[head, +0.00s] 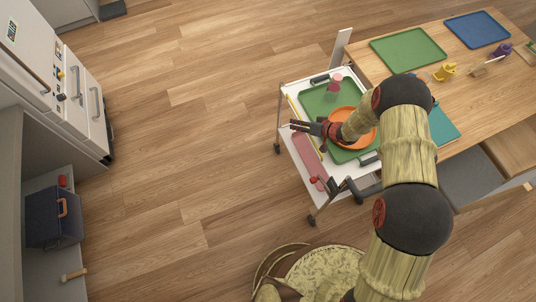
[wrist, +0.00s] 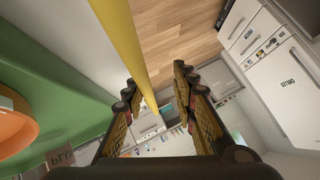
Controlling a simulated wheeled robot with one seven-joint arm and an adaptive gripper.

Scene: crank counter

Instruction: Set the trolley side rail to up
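The white trolley (head: 294,87) stands left of the wooden table in the head view. Its yellow side rail (head: 291,101) runs along the left edge of the top. Whether the rail is up or folded down is hard to tell. My gripper (head: 293,125) reaches over the trolley to this edge and partly hides the rail. In the wrist view the yellow rail (wrist: 120,40) is close and slants down to between the fingers of my gripper (wrist: 153,90). The fingers are apart, and I cannot tell whether either touches the rail.
A green tray (head: 315,100) with an orange plate (head: 372,140) and a pink cup (head: 334,86) is on the trolley. The wooden table (head: 480,95) holds trays and small items. Cabinets (head: 60,70) stand at the far left. Floor left of the trolley is clear.

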